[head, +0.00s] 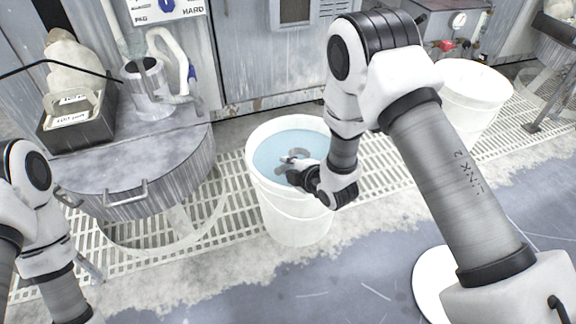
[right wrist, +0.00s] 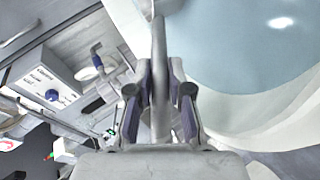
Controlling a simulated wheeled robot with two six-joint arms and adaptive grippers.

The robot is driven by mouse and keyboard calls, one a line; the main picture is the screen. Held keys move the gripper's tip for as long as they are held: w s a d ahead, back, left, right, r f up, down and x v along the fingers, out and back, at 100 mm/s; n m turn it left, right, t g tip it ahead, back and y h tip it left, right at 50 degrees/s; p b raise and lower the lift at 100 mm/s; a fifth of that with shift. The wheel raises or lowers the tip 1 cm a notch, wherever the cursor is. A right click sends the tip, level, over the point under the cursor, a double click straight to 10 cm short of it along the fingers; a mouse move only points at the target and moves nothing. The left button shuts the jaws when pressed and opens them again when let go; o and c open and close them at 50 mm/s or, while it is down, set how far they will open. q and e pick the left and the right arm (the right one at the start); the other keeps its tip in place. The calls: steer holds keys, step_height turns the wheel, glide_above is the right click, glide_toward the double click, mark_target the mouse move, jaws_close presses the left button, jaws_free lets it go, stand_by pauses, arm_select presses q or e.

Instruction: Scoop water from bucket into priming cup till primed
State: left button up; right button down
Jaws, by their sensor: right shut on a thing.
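A white bucket (head: 295,218) stands on the floor grating at the middle of the head view, with pale blue water (head: 275,150) in it. My right gripper (head: 297,166) is over the bucket's right part, near the water. It is shut on a grey, thin handle, which shows between the fingers in the right wrist view (right wrist: 160,85); it looks like a scoop's handle. The scoop's far end is hard to make out against the water. A metal cup (head: 148,88), likely the priming cup, stands on the round grey housing at the left. Its inside is not clear.
The round housing (head: 135,170) has handles on its side. A dark box (head: 75,125) with papers sits on its left. A second white bucket (head: 478,110) stands at the back right, behind my right arm. Grey cabinets line the back.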

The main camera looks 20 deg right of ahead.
steer(key=shift+t, duration=0.3)
step_height(320, 180, up, 4)
steer(key=shift+r+p, duration=0.1)
steer(key=shift+p, duration=0.55)
steer(key=shift+s+a+r+n+t+h, duration=0.1)
steer(key=shift+r+n+t+h, duration=0.15)
steer(key=shift+r, duration=0.75)
steer(key=shift+a+r+n+t+h, duration=0.15)
steer(key=shift+r+n, duration=0.2)
steer(key=shift+r, duration=0.6)
steer(key=shift+d+r+p, duration=0.15)
steer(key=shift+r+p, duration=2)
steer(key=shift+r, duration=0.2)
